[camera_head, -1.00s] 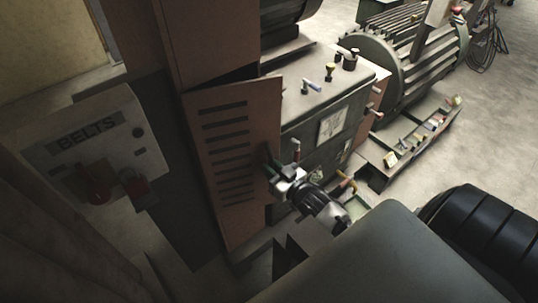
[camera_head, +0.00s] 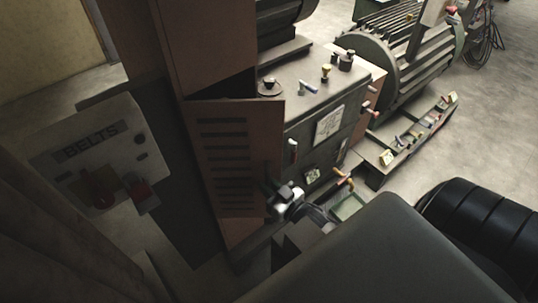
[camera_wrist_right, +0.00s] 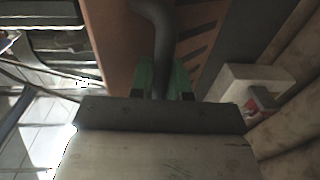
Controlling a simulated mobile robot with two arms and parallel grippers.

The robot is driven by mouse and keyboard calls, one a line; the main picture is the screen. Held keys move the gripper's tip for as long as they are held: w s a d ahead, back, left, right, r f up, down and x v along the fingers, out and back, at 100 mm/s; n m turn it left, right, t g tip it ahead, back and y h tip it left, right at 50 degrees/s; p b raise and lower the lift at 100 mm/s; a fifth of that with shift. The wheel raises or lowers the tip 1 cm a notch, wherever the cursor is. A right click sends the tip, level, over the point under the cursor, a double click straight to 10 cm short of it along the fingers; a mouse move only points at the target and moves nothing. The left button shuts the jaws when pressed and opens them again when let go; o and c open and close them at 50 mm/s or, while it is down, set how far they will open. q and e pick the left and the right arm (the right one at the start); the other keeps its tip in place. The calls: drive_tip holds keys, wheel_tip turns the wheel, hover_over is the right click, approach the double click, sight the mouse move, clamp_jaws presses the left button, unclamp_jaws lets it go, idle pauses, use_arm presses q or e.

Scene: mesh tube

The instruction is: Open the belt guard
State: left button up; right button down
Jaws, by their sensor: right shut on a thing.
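The belt guard (camera_head: 232,190) is a reddish-brown slotted door on the tall brown housing in the head view. It stands partly open, with a dark gap showing above its top edge. My right gripper (camera_head: 272,189) is at the guard's right edge, low down. In the right wrist view, the green fingers of my right gripper (camera_wrist_right: 163,76) are shut around a dark curved handle (camera_wrist_right: 160,35) in front of the brown slotted guard (camera_wrist_right: 200,28). Where the handle joins the guard is hard to see. My left gripper is not in view.
A grey box marked BELTS (camera_head: 95,150) with red knobs stands left of the guard; it also shows in the wrist view (camera_wrist_right: 240,85). A grey machine cabinet (camera_head: 325,115) with small levers is right of the guard. A ribbed motor (camera_head: 410,55) stands behind. Open floor (camera_head: 500,120) lies at right.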

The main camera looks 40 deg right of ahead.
sight(269, 180)
drive_tip(key=c, duration=1.1)
unclamp_jaws()
drive_tip(key=shift+w+a, duration=0.1)
drive_tip(key=shift+a, duration=0.05)
drive_tip(key=shift+r, duration=0.15)
drive_tip(key=shift+r, duration=0.35)
wheel_tip(269, 180, up, 3)
drive_tip(key=shift+f, duration=0.1)
drive_tip(key=s+d+r+b, duration=0.1)
drive_tip(key=s+d+r, duration=0.4)
drive_tip(key=s, duration=0.5)
wheel_tip(269, 180, up, 2)
drive_tip(key=shift+s+d+r, duration=0.15)
drive_tip(key=shift+s+d, duration=0.05)
drive_tip(key=shift+d, duration=0.05)
